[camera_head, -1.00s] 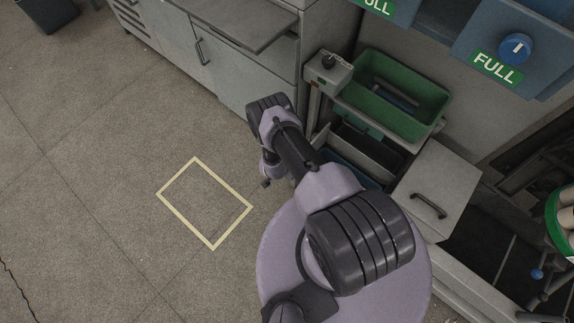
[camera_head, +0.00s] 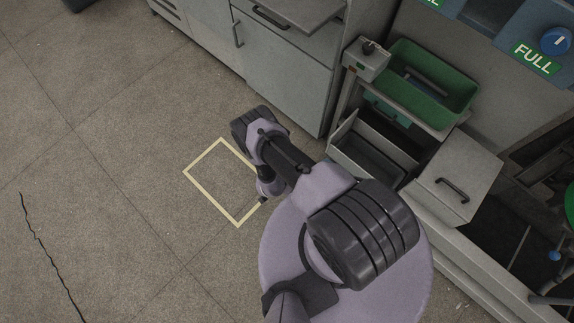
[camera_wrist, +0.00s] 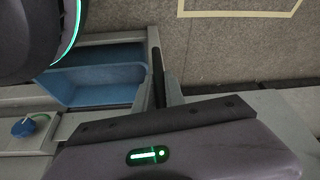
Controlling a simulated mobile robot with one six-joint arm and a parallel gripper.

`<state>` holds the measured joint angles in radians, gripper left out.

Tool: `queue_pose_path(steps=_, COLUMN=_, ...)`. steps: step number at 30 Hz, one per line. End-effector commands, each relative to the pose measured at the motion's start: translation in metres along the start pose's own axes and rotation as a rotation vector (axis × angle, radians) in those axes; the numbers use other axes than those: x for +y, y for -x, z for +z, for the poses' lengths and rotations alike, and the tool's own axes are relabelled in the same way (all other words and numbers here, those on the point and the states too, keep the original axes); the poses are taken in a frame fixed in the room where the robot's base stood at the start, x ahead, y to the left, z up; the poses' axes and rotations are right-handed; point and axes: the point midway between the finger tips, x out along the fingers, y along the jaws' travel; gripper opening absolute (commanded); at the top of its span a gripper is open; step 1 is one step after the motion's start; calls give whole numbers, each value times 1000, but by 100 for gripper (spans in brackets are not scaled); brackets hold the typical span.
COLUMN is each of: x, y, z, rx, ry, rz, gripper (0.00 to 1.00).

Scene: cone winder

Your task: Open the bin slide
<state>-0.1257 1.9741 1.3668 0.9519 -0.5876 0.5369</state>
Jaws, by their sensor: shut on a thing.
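The bin slide holds a blue bin (camera_wrist: 100,75) that shows open-topped in the wrist view. A dark upright bar (camera_wrist: 158,72) stands at the slide's outer end, by a grey panel. My gripper (camera_wrist: 162,108) fills the bottom of the wrist view and is shut on what appears to be this bar; its fingertips are not clearly seen. In the head view my arm covers the gripper and the blue bin. A grey open tray (camera_head: 375,150) shows in the unit just right of my arm.
A green bin (camera_head: 430,85) and a small grey control box (camera_head: 366,60) sit on top of the unit. A grey lidded box (camera_head: 455,178) stands at its right. A grey cabinet (camera_head: 282,75) stands behind. A yellow floor outline (camera_head: 204,158) lies on open floor at left.

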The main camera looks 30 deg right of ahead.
Motion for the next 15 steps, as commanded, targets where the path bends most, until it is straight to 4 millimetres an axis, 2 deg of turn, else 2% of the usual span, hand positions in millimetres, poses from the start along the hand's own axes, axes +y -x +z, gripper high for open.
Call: queue_pose_path(steps=15, x=0, y=2, z=5, rx=-3, ry=1, rz=1, gripper=0)
